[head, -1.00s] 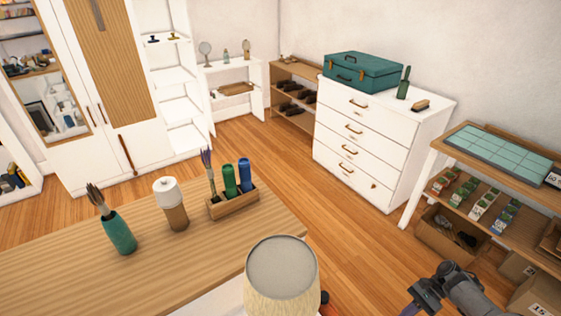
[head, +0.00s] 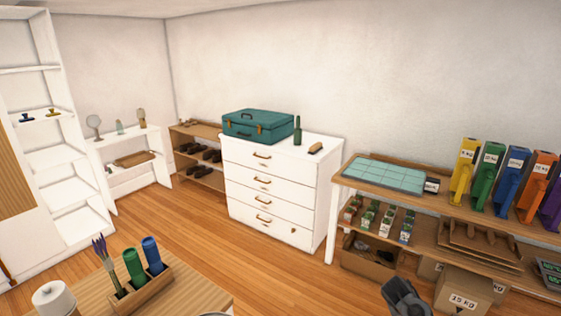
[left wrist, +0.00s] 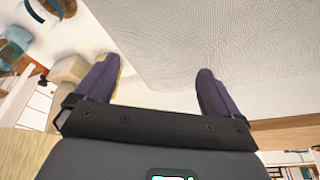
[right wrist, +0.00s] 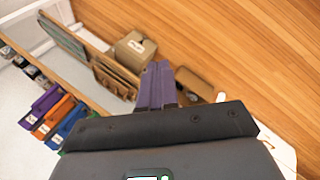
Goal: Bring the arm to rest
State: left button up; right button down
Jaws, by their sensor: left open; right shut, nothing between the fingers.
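My left gripper (left wrist: 155,84) shows in the left wrist view with its two purple fingers wide apart and nothing between them. A pale surface lies behind it. My right gripper (right wrist: 156,86) shows in the right wrist view with its purple fingers together and nothing held. Floor boards and a cardboard box (right wrist: 134,48) show beyond it, to the upper part of the picture. In the head view a dark grey piece of my right arm shows at the bottom edge, right of centre. The left arm is not in the head view.
A white dresser (head: 238,187) bears a teal case (head: 257,126). Open floor (head: 290,275) lies between.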

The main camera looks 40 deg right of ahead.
pick_arm(q)
jog(key=shift+a, duration=0.25)
jog(key=shift+d, duration=0.2)
pick_arm(e)
jog(key=s+a+r+n+t+y, duration=0.1)
jog(key=s+a+n+t+y, duration=0.15)
jog(key=a, duration=1.25)
jog(key=s+a+r+n+t+y, duration=0.1)
jog(key=s+a+n+y, duration=0.2)
jog(key=a, duration=1.2)
jog(key=s+a+r+n+t+y, duration=0.1)
jog(key=s+a+n+t, duration=0.2)
jog(key=a, duration=1.2)
pick_arm(q)
notch_tip(320, 180, up, 17)
jog(key=p, duration=1.7)
pick_arm(e)
notch_tip(320, 180, up, 17)
jog(key=shift+w+a+r+g, duration=0.15)
jog(key=shift+w+g, duration=0.05)
jog(key=shift+g, duration=0.15)
pick_arm(q)
jog(key=shift+a, duration=0.1)
pick_arm(e)
jog(key=shift+n, duration=0.25)
